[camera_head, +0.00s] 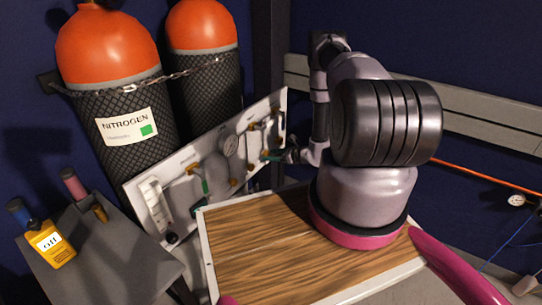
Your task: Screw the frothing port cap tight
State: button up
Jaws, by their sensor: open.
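A white panel (218,184) stands tilted in front of the gas cylinders and carries a round gauge, brass fittings and green-handled parts. I cannot make out for certain which fitting is the frothing port cap. My gripper (284,156) is open, at the right part of the panel, close to a green part (270,156) below a brass fitting (254,134). The gripper is small and dark here. I cannot tell whether its fingers touch anything.
Two orange-topped cylinders (107,48) stand behind the panel, held by a chain (150,80). A grey stand (110,262) at left holds a yellow bottle (52,246) and tools. The wood-topped surface (262,250) is bare. An orange hose (485,178) runs at right.

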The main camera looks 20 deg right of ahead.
jog(key=shift+w+a+f, duration=0.2)
jog(key=shift+w+a, duration=0.1)
jog(key=shift+w, duration=0.05)
jog(key=shift+c, duration=0.3)
grip_shut()
jog(key=shift+w+d+m+g+y, duration=0.15)
jog(key=shift+m+g+y, duration=0.45)
jog(key=shift+m+y, duration=1)
jog(key=shift+d+m, duration=0.1)
jog(key=shift+m, duration=0.4)
jog(key=shift+o, duration=0.3)
grip_release()
